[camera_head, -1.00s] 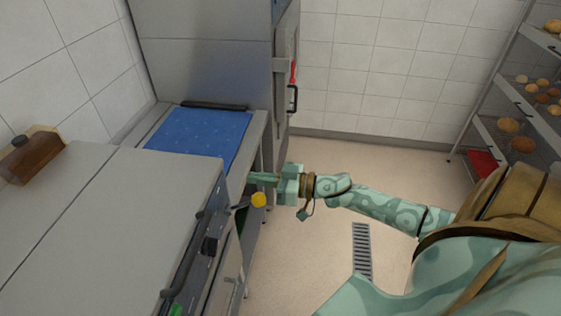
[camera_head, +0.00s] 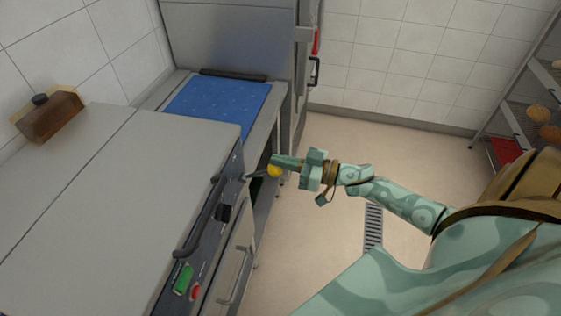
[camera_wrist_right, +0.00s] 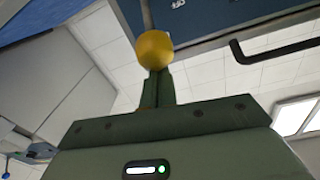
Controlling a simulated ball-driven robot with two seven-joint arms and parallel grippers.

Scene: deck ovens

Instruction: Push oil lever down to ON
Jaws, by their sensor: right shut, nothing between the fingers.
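The oil lever ends in a yellow ball knob (camera_head: 274,170) that sticks out from the front of the grey machine near its far corner. In the right wrist view the knob (camera_wrist_right: 154,50) is right at the fingertips, in front of them. My right gripper (camera_head: 274,160) is shut and empty, with its fingertips at the top of the knob in the head view. It also shows in the wrist view (camera_wrist_right: 156,88). The fingers seem to touch the knob, but I cannot be sure. My left gripper is not in view.
The grey machine (camera_head: 130,220) has a dark handle (camera_head: 203,215), a green switch (camera_head: 183,279) and a red button (camera_head: 195,292) on its front. A blue mat (camera_head: 215,108) lies beyond it. The floor to the right is clear around a drain grate (camera_head: 373,228).

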